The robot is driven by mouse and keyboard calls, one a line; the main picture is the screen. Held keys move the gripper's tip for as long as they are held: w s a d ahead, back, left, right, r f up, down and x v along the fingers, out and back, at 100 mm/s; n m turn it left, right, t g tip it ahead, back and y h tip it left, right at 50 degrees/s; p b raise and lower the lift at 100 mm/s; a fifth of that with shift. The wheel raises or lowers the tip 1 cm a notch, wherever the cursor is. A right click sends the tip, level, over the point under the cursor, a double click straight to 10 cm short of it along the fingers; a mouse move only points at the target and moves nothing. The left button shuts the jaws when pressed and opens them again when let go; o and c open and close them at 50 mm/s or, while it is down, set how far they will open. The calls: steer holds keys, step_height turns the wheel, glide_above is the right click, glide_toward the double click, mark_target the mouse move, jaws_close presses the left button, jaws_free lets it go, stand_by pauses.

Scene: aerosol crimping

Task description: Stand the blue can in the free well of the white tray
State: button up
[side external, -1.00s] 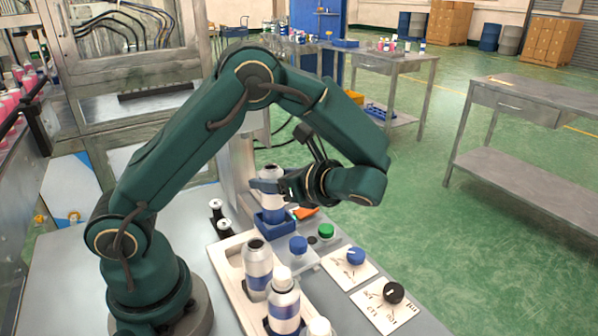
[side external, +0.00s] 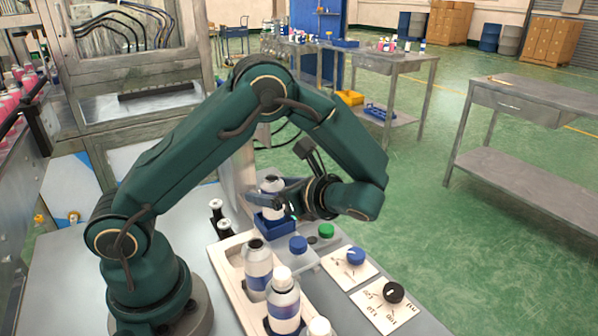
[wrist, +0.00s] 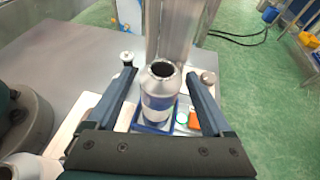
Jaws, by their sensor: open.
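The blue can (side external: 272,184), silver at the shoulder with a blue band, stands upright in a blue square holder (side external: 273,223). In the wrist view the can (wrist: 160,85) shows its dark open mouth and stands in the holder (wrist: 140,126). My gripper (side external: 267,203) is open, with one finger on each side of the can; in the wrist view a gap shows beside the can. The white tray (side external: 220,257) lies nearer the side camera. It holds several similar bottles, including an open-topped one (side external: 257,268) and a white-capped one (side external: 283,305). Its free well is hard to make out.
Two black-and-white posts (side external: 217,212) stand left of the holder. Two dial panels (side external: 390,305) lie at the table's right edge. An upright metal column (wrist: 180,30) rises close behind the can.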

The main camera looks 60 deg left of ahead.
steer(key=v, duration=0.4)
steer(key=shift+w+d, duration=0.1)
steer(key=shift+o, duration=0.4)
steer(key=shift+d+r, duration=0.25)
steer(key=shift+d, duration=0.2)
